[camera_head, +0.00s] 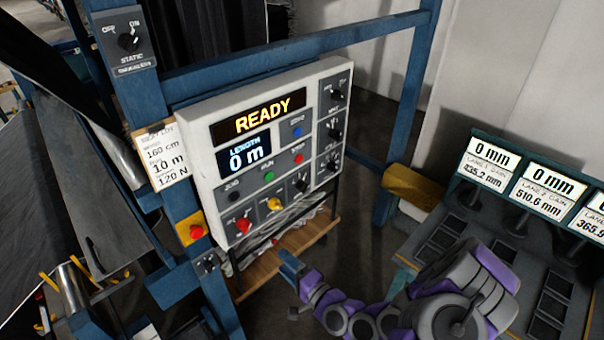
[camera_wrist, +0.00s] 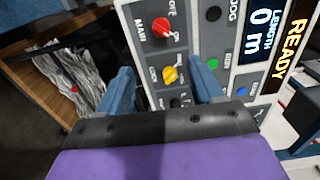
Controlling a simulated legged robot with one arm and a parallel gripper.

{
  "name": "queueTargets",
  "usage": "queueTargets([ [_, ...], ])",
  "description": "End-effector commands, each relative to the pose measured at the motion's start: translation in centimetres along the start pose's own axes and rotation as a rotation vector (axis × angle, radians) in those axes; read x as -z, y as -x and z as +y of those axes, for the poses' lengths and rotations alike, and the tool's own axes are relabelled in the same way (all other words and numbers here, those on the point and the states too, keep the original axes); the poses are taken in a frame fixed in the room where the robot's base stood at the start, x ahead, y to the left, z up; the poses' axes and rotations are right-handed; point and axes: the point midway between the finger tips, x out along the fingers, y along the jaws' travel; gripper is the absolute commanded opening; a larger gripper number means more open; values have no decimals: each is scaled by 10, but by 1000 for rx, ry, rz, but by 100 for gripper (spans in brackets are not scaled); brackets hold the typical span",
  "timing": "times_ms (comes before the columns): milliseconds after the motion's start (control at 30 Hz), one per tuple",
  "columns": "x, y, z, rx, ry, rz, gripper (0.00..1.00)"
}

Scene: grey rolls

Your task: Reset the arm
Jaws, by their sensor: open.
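My arm, purple and grey, reaches in from the lower right of the head view. My gripper (camera_head: 290,268) is in front of and below the white control panel (camera_head: 195,172). In the wrist view my gripper (camera_wrist: 163,88) is open, its two blue fingers apart with nothing held between them. The panel's red knob (camera_wrist: 161,31) and yellow knob (camera_wrist: 170,74) show beyond the fingers. Whether a finger touches the panel I cannot tell. The panel's display (camera_head: 258,115) reads READY, and the length display (camera_head: 244,157) reads 0 m.
A blue frame (camera_head: 405,100) surrounds the panel. A red button on a yellow plate (camera_head: 191,229) sits at its lower left. A console with lane displays (camera_head: 488,163) stands at the right. Dark rolls hang at the left.

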Motion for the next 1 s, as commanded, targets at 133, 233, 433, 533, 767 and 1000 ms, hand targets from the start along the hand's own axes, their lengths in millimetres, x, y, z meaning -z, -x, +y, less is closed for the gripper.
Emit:
queueTargets([
  [133,-1,-1,2,-13,15,-10,66],
  [233,-2,-2,10,-61,66,-41,66],
  [433,-2,4,41,-273,274,-162,66],
  [533,3,14,56,-395,380,-218,66],
  [767,25,54,76,-678,584,-320,66],
  [1000,50,116,76,-971,724,-397,66],
])
